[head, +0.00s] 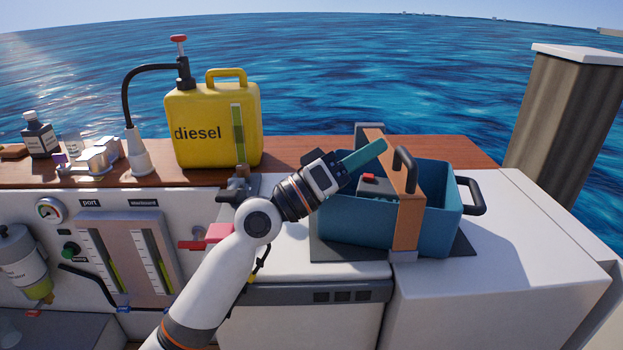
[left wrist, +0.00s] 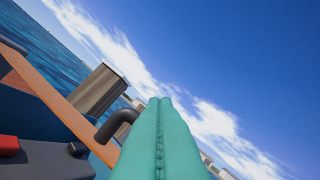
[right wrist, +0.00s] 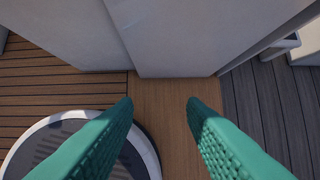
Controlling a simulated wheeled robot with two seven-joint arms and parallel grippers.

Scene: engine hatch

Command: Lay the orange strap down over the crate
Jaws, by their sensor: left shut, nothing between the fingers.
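The orange strap (head: 408,222) spans the blue crate (head: 438,225) from the back to the front. Its front part hangs down the crate's near side to a small grey fitting at the bottom. A black handle (head: 405,170) stands up at the strap. In the left wrist view the strap (left wrist: 60,108) runs diagonally, with the handle (left wrist: 118,122) beside my fingers. My left gripper (head: 378,147) is shut and empty, above the crate's left part and left of the strap. My right gripper (right wrist: 160,105) is open and empty over the deck, out of the head view.
A dark box with a red top (head: 376,184) sits inside the crate. The crate stands on a dark mat (head: 325,250) on the white counter. A yellow diesel can (head: 213,125) and small bottles stand on the wooden ledge at left. The white surface (head: 510,260) at right is clear.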

